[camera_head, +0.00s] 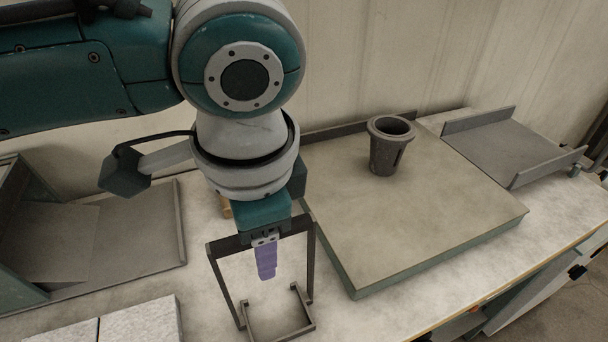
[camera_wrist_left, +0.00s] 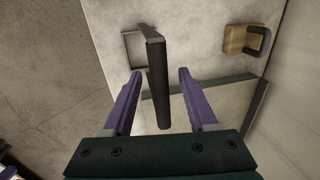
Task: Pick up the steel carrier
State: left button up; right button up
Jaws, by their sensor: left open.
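The steel carrier (camera_head: 312,262) is a dark upright frame with a flat top bar, two side legs and a square open base, standing on the pale bench. My left gripper (camera_head: 266,262) is above it, pointing down, with its purple fingers at the top bar. In the left wrist view my left gripper (camera_wrist_left: 159,74) is open, and the carrier's top bar (camera_wrist_left: 159,92) runs between the two fingers, with visible gaps on both sides. The carrier's base (camera_wrist_left: 134,49) shows beyond it. My right gripper is not in view.
A dark cup-like vessel (camera_head: 386,158) stands on a raised slab (camera_head: 420,212) right of the carrier. A grey tray (camera_head: 510,150) lies farther right. A metal tray (camera_head: 145,240) and pale blocks (camera_head: 140,325) are on the left. A wooden block (camera_wrist_left: 238,40) with a dark hook is nearby.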

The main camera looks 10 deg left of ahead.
pick_arm(q)
grip_shut()
dwell(0.5)
dwell(1.0)
